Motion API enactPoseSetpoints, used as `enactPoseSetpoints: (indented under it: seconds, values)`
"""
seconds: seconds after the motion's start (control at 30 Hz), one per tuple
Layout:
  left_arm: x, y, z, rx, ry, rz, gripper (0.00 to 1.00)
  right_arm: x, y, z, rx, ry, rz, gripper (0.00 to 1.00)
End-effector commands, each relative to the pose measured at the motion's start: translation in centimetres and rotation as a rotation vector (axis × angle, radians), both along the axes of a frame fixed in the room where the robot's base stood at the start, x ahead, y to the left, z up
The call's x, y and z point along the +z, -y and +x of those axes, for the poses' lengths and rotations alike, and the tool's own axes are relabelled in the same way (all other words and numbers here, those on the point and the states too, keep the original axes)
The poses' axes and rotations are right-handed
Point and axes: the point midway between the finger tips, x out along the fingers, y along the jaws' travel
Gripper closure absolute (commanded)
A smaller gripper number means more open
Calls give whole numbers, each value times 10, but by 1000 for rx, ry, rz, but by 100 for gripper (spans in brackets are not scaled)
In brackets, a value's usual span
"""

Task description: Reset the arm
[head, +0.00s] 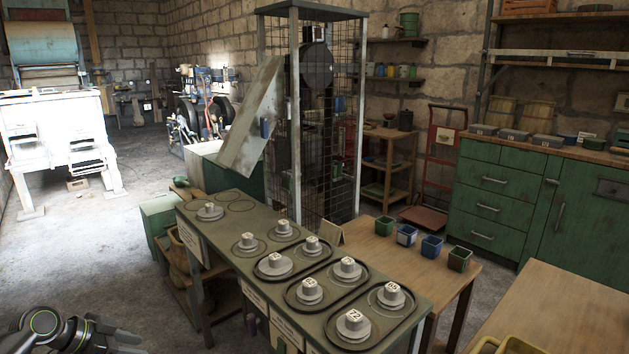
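My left arm comes in at the bottom left corner, and my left gripper (122,338) is low there, over the floor and well to the left of the bench. Its dark fingers are partly cut off by the picture's lower edge, and I cannot tell how far apart they are. I see nothing clearly held in it. My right gripper is not in view.
A long bench (222,228) holds several numbered weights (347,267) on round plates. A wooden table (385,250) beside it carries small green and blue boxes (432,245). A mesh cage (342,130) with a dark wheel (316,65) stands behind. Floor (95,240) at left is mostly clear.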

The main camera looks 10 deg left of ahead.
Motion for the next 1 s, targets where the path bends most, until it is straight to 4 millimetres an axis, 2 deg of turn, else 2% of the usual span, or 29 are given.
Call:
enactPoseSetpoints:
  seconds: [0.03, 0.17, 0.37, 0.57, 0.67, 0.77, 0.8, 0.87, 0.9, 1.0]
  values:
    - [-16, 0, -3, 23, -20, -4, 60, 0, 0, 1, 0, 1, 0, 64]
    - [-45, -3, -9, 82, -54, 2, 60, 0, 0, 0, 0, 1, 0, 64]
    - [-100, -7, -26, 188, -122, 17, 60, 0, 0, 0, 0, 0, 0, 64]
    - [-176, -6, -60, 326, -216, 43, 60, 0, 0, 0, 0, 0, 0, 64]
    - [-228, 1, -92, 417, -285, 66, 60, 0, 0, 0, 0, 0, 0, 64]
    - [-287, 15, -138, 517, -365, 102, 60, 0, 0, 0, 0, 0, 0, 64]
    - [-309, 23, -159, 555, -398, 119, 60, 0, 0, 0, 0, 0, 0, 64]
    - [-339, 36, -191, 605, -442, 145, 60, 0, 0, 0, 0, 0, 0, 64]
    - [-358, 47, -212, 635, -470, 163, 60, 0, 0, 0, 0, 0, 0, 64]
    - [-395, 76, -265, 694, -531, 206, 60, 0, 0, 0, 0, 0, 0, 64]
